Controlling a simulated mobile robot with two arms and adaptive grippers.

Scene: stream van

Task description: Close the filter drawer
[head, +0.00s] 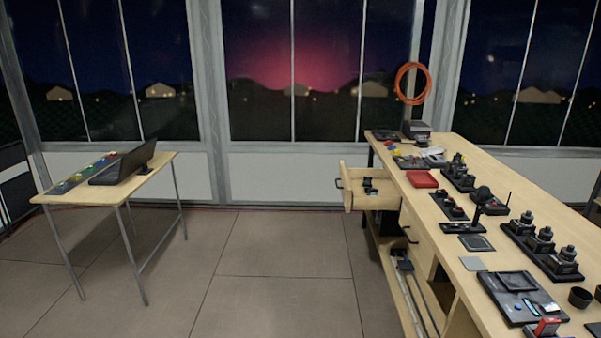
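A wooden drawer (358,201) stands pulled out from the left side of the long workbench (447,235), toward its far end. Its front faces left and carries a dark handle (339,183). Small dark items (371,187) lie inside it. Whether this is the filter drawer cannot be read from any label. A second drawer front (416,236) with a dark handle sits nearer in the same bench and looks shut. Neither of my grippers is in view.
A small table (155,172) with a dark screen (122,164) stands at the left. The tiled floor (270,255) between table and bench is clear. Equipment covers the bench top, including a red tray (421,179). A lower shelf (402,290) holds long rods.

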